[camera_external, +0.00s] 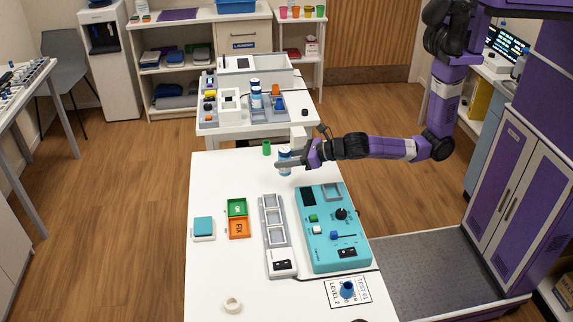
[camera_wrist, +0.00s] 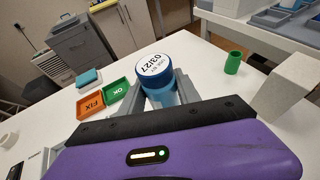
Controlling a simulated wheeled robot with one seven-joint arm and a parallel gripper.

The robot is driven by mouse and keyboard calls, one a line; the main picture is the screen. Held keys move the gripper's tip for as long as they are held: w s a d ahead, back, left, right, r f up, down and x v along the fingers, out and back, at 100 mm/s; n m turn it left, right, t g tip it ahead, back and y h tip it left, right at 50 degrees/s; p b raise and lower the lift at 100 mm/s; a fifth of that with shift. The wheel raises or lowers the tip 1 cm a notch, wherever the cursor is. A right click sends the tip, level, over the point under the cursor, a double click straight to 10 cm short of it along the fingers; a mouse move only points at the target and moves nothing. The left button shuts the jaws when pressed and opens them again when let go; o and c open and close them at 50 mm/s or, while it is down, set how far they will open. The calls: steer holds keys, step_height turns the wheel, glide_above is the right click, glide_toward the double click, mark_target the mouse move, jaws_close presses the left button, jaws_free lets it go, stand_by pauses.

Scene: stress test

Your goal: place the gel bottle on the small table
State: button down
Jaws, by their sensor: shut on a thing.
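A bottle with a blue-rimmed white lid marked 03/27 (camera_wrist: 157,61) and a translucent blue body stands between the grey fingers of my gripper (camera_wrist: 160,95). The same bottle (camera_external: 285,153) shows in the external view over the far end of the long white table (camera_external: 205,270). It looks upright; I cannot tell whether its base touches the table. My gripper (camera_external: 290,163) is shut on it, reaching in from the right. A smaller white table (camera_external: 216,133) stands beyond the long one. I cannot tell whether this bottle is the gel bottle, as its label is mostly hidden.
A green cup (camera_external: 266,148) stands just left of the bottle. Green and orange trays (camera_external: 238,218), a grey rack (camera_external: 275,235) and a teal panel (camera_external: 333,228) occupy the near table. Devices and another bottle (camera_external: 256,97) crowd the farther table. A pale block (camera_wrist: 283,95) is right of my gripper.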

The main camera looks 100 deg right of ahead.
mark_target(286, 175)
steer(key=shift+f+b, duration=0.5)
steer(key=shift+f, duration=2.8)
steer(key=c, duration=0.9)
jaws_free()
steer(key=shift+f, duration=0.15)
steer(key=shift+o, duration=0.2)
steer(key=shift+s+r, duration=0.1)
steer(key=shift+r, duration=0.1)
steer(key=shift+o, duration=0.5)
steer(key=v, duration=1.2)
